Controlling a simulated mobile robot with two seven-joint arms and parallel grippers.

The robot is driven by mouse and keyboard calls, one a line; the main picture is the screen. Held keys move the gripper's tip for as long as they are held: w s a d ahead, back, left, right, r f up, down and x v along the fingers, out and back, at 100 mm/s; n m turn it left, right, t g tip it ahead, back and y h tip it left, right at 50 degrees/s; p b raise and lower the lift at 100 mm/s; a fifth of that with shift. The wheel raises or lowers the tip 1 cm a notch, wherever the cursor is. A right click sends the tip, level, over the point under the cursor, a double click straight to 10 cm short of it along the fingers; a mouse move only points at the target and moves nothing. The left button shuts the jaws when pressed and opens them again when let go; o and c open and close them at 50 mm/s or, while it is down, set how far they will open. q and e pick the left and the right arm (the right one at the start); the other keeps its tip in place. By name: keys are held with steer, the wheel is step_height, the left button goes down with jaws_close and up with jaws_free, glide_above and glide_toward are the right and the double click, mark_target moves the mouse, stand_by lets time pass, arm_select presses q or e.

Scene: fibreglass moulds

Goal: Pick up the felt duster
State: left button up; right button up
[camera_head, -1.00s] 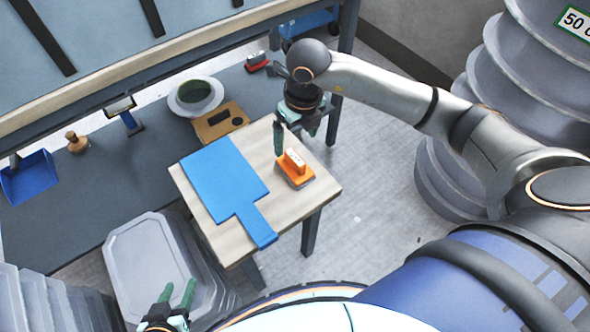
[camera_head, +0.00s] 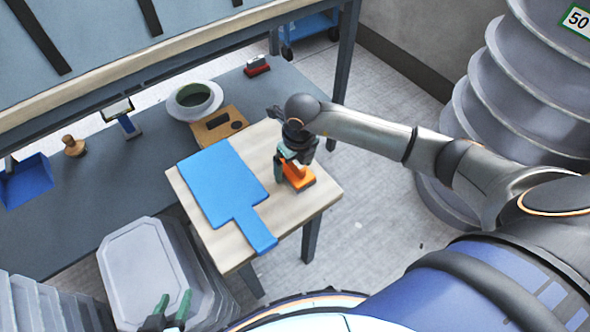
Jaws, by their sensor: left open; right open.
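The felt duster, an orange block with a raised grip and a grey underside (camera_head: 299,183), lies on the small wooden table (camera_head: 329,190) near its right edge. My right gripper (camera_head: 291,170) is open and low over the duster, with its fingers around the upper part of the duster. The gripper hides much of the duster's top, and I cannot tell whether the fingers touch it. My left gripper (camera_head: 172,307) is open and empty at the bottom edge of the view, away from the table.
A blue paddle-shaped board (camera_head: 222,183) lies left of the duster. Behind it are a brown board with dark pieces (camera_head: 219,126) and a grey round mould (camera_head: 195,98). A red-and-black brush-like item (camera_head: 256,67) is on the back bench. Stacked grey trays (camera_head: 150,268) stand left of the table.

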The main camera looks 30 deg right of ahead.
steer(key=shift+r, duration=0.1)
steer(key=c, duration=1.3)
